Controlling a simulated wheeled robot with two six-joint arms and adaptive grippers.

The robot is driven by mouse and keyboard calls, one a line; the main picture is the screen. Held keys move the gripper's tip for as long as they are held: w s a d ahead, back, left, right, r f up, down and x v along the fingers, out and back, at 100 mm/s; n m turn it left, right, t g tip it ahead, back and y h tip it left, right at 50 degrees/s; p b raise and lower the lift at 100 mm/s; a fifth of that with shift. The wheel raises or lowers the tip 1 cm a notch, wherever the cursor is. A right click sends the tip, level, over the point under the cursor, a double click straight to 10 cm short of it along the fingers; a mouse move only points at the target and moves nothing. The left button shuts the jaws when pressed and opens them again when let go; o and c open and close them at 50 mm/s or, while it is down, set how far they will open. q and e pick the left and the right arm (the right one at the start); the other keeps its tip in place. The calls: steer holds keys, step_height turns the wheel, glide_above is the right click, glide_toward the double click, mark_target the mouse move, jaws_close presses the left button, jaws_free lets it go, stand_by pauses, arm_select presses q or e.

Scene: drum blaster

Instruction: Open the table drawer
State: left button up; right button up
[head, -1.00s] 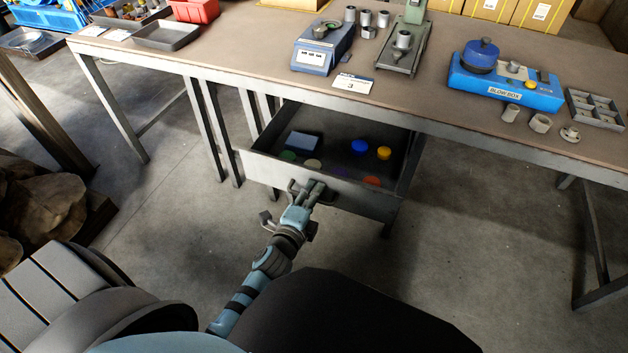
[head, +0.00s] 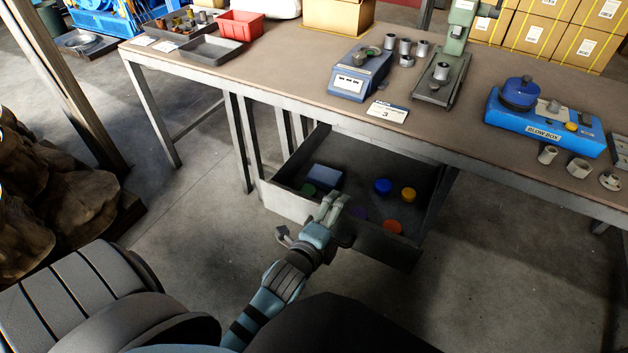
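The table drawer (head: 290,205) is a grey metal tray under the workbench, pulled well out with its inside showing. My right gripper is not in view.
The workbench top (head: 290,75) carries a blue scale (head: 358,76), a green press (head: 448,60), a blue blow box (head: 543,122) and a red bin (head: 240,24). Table legs (head: 238,140) stand left of the drawer. The concrete floor before the drawer is clear.

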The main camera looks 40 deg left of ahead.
arm_select(q)
steer(key=shift+s+d+r+p, duration=0.1)
steer(key=shift+s+r+p, duration=0.2)
steer(key=shift+r, duration=0.25)
steer(key=shift+s+r+p, duration=0.15)
steer(key=shift+s+r, duration=0.1)
steer(key=shift+r, duration=0.3)
steer(key=shift+p+v, duration=0.55)
steer(key=shift+v, duration=0.25)
steer(key=shift+c, duration=0.4)
steer(key=shift+t, duration=0.3)
steer(key=v, duration=0.2)
steer(key=p+v, duration=0.1)
steer(key=v, duration=0.1)
steer(key=shift+d+f, duration=0.15)
steer(key=shift+f, duration=0.1)
steer(key=c, duration=1.3)
steer(key=v, duration=0.5)
steer(key=f+p+v, duration=0.1)
steer(key=v, duration=0.2)
steer(key=shift+s+f, duration=0.15)
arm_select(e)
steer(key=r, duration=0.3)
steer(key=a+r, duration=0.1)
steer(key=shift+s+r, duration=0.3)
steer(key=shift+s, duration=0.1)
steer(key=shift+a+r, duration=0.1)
